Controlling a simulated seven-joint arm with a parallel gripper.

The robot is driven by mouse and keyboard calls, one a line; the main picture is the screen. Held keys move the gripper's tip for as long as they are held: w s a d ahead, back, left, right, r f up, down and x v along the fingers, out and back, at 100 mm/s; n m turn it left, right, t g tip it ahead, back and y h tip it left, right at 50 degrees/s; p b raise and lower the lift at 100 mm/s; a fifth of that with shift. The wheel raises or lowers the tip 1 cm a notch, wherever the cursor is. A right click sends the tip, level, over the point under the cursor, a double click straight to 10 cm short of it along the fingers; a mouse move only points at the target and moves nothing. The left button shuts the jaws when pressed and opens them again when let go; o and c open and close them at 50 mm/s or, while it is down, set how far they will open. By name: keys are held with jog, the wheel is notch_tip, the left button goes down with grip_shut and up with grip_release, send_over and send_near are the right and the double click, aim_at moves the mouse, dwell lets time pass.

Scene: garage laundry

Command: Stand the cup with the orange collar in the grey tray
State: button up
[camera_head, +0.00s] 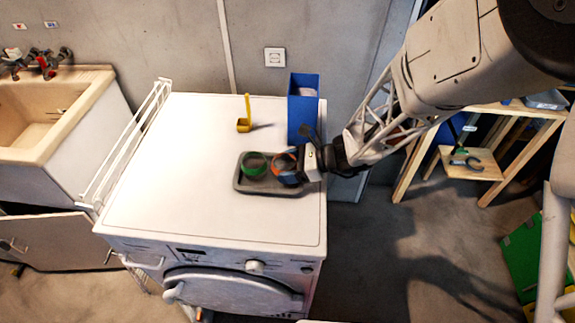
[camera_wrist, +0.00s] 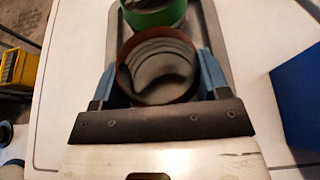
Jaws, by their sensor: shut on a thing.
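The cup with the orange collar (camera_head: 284,163) is at the right part of the grey tray (camera_head: 240,185) in the head view. My gripper (camera_head: 297,162) reaches in from the right and is shut on it. In the wrist view the cup's round mouth (camera_wrist: 133,52) faces the camera, between the two blue fingers of my gripper (camera_wrist: 158,80). The cup looks upright. Whether its base touches the tray floor is hidden. A cup with a green collar (camera_head: 255,164) stands in the tray just left of it, very close or touching.
The tray lies on the white washing machine top (camera_head: 170,180). A tall blue box (camera_head: 302,112) stands behind the tray, near my gripper. A yellow scoop (camera_head: 244,124) with an upright handle stands at the back. The left and front of the top are clear.

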jog(key=o, duration=1)
jog(key=shift+r, duration=0.15)
jog(key=shift+r, duration=4.3)
